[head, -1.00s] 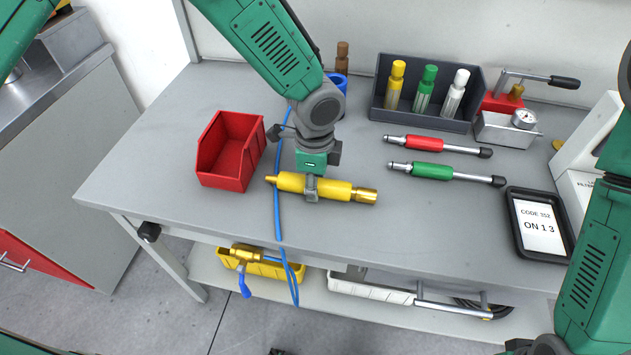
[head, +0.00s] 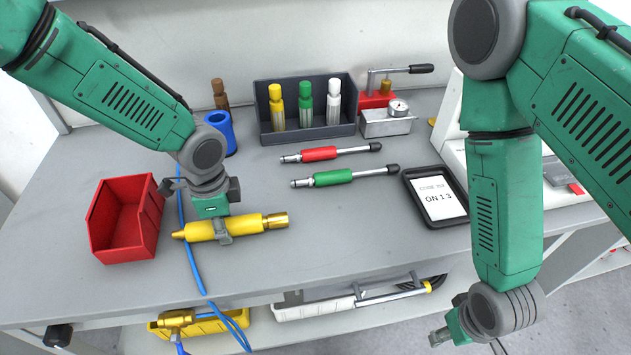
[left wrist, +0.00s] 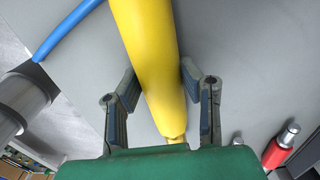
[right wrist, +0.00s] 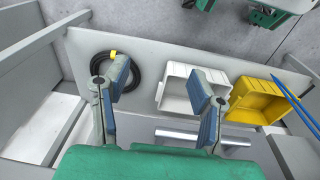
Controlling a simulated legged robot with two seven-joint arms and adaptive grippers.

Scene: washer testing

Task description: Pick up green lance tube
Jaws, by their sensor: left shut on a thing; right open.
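The green lance tube (head: 332,178) lies on the bench in the head view, with metal at its left end and a black cap at its right. A red lance tube (head: 319,154) lies parallel behind it. My left gripper (head: 223,230) is shut on a yellow lance body (head: 247,224) at the bench's front left. In the left wrist view the yellow body (left wrist: 152,65) runs between the fingers (left wrist: 160,100). My right gripper (head: 440,336) is open and empty, low in front of the bench. Its spread fingers (right wrist: 160,105) show in the right wrist view, above the lower shelf.
A red bin (head: 125,222) stands left of the yellow body. A dark rack (head: 270,133) holds yellow, green and white cylinders at the back. A tablet (head: 440,222) lies right of the green tube. My right forearm overlaps the bench's right side. A blue hose (head: 191,265) crosses the front edge.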

